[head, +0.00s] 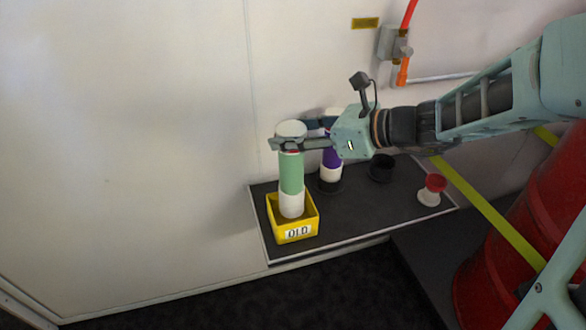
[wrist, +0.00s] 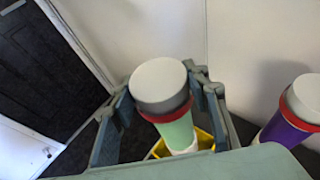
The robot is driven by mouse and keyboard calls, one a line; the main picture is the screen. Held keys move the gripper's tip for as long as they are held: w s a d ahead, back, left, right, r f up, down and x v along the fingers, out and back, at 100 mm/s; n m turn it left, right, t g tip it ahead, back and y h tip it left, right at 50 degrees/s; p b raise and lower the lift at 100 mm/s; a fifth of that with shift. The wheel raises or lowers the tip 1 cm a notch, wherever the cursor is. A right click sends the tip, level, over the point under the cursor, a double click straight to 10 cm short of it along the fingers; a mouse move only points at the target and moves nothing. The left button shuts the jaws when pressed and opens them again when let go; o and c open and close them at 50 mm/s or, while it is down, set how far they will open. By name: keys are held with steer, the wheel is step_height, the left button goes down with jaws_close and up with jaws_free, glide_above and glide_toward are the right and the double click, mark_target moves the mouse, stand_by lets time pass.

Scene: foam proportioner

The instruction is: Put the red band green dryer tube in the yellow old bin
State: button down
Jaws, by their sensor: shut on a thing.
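The green dryer tube (head: 291,175) stands upright with its white lower end inside the yellow old bin (head: 308,231) in the head view. Whether it touches the bin's floor is hidden. My gripper (head: 290,145) is shut around the top of the tube, just below its white cap. In the wrist view my gripper (wrist: 163,103) has a finger on each side of the tube's red band, and the green tube (wrist: 177,133) runs down from there. The yellow bin (wrist: 203,138) shows partly behind it.
A purple tube (head: 331,158) with a red band stands close to the right, in a dark holder. An empty black holder (head: 381,168) and a small red-and-white piece (head: 432,190) are farther right on the dark shelf (head: 355,208). A red drum (head: 515,235) stands at right.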

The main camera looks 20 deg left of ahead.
mark_target(303, 154)
steer(key=shift+f+b, duration=1.05)
steer(key=shift+f, duration=1.6)
steer(key=shift+f, duration=0.15)
steer(key=c, duration=1.1)
jaws_free()
steer(key=shift+d+r, duration=0.25)
steer(key=p+v, duration=0.3)
steer(key=v, duration=0.8)
steer(key=shift+s+d+p, duration=0.15)
steer(key=shift+d+p, duration=0.15)
